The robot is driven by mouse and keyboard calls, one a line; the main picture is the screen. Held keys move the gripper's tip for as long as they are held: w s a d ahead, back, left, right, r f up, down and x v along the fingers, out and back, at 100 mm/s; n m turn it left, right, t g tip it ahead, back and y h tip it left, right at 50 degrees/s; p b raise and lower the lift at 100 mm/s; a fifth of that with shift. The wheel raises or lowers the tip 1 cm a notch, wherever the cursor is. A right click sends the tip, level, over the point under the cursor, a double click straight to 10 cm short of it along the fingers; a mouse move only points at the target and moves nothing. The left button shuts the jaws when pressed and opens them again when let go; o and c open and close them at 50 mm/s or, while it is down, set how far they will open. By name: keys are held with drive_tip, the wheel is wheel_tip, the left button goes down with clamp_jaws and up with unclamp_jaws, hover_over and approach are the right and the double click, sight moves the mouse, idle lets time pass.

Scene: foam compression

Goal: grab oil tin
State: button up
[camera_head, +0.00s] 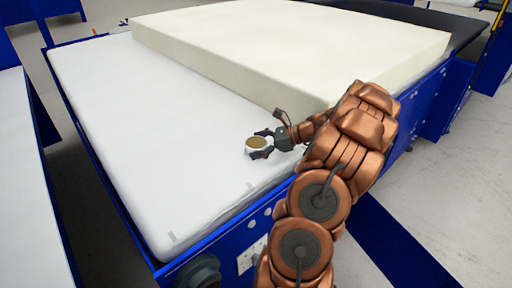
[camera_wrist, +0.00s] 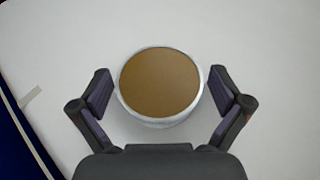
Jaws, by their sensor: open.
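The oil tin (camera_head: 259,143) is a short round tin with a brown top and a pale rim. It stands upright on the white table surface (camera_head: 130,125). In the wrist view the tin (camera_wrist: 159,84) sits between the two fingers of my gripper (camera_wrist: 159,90). The fingers are open, one on each side, with a small gap to the tin on both sides. In the head view my gripper (camera_head: 262,144) reaches in from the right at the tin's height, with its fingers around the tin. The tin's lower part is mostly hidden in the wrist view.
A large cream foam block (camera_head: 290,45) lies on the table behind and to the right of my gripper, close to my arm. The table has a blue frame (camera_head: 225,245) along its front edge. The white surface left of the tin is clear.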

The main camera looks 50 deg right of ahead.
drive_tip(key=c, duration=1.4)
drive_tip(key=shift+r, duration=0.15)
drive_tip(key=shift+c, duration=0.2)
